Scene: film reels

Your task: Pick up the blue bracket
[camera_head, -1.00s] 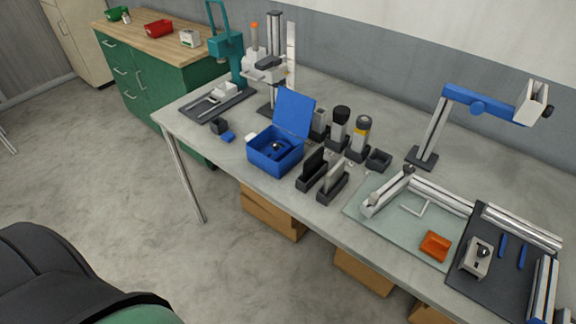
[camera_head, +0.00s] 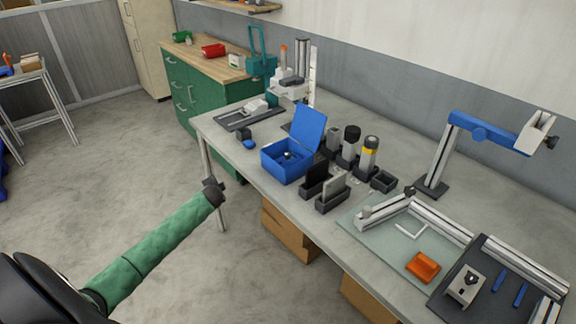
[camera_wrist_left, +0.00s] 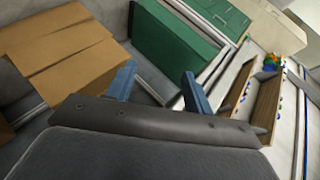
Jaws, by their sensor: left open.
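A small blue piece (camera_head: 249,144) lies near the front edge of the workbench (camera_head: 275,197), beside a small dark block; it may be the blue bracket, but it is too small to tell its shape. My left gripper (camera_head: 213,188) is at the end of the green arm, in front of and below the bench's left end, apart from the blue piece. In the left wrist view my left gripper (camera_wrist_left: 158,86) shows two blue fingers spread apart with nothing between them. My right gripper is not in view.
An open blue box (camera_head: 287,160) stands right of the blue piece. Behind the piece is a dark stand base (camera_head: 237,121). Cardboard boxes (camera_head: 290,228) are under the bench; cardboard (camera_wrist_left: 60,58) also shows in the left wrist view. The floor left of the bench is clear.

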